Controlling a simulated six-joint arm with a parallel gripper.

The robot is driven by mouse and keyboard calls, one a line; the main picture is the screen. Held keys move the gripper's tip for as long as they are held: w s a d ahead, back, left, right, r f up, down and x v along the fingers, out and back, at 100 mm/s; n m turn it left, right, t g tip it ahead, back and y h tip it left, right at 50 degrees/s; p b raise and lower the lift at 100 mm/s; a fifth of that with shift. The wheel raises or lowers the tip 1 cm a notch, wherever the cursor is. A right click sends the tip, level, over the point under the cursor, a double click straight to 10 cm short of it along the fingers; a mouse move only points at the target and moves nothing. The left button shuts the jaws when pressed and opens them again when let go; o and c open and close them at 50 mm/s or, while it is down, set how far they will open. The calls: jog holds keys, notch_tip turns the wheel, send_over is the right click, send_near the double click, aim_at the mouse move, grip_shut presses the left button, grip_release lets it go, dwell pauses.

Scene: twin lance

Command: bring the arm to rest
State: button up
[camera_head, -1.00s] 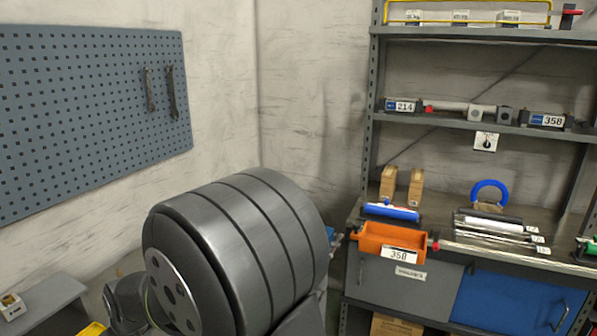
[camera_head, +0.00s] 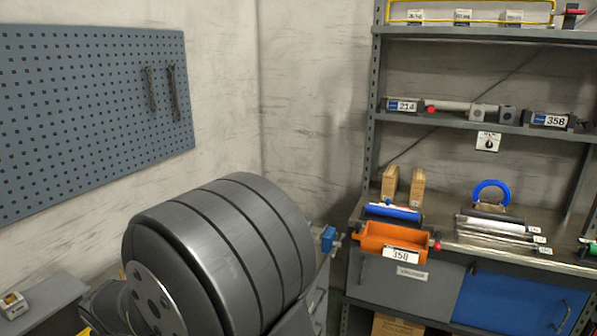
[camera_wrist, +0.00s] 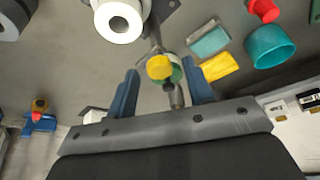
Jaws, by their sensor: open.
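My gripper (camera_wrist: 163,73) shows in the wrist view as two blue fingers set apart on a grey bar. It is open. A round yellow-and-green thing (camera_wrist: 160,67) appears between the fingertips, with a grey stem below it. I cannot tell how far it is from the fingers, and nothing is clamped. In the head view my large grey arm link fills the lower middle, and the gripper is not in sight there.
A shelf rack (camera_head: 375,130) stands at right, with an orange tray (camera_head: 375,241) on its lower top. A pegboard (camera_head: 80,110) hangs at left. In the wrist view, a white roll (camera_wrist: 120,20), a teal cup (camera_wrist: 270,47) and a yellow block (camera_wrist: 220,67) lie around the fingers.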

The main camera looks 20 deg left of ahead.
jog(key=shift+m, duration=0.4)
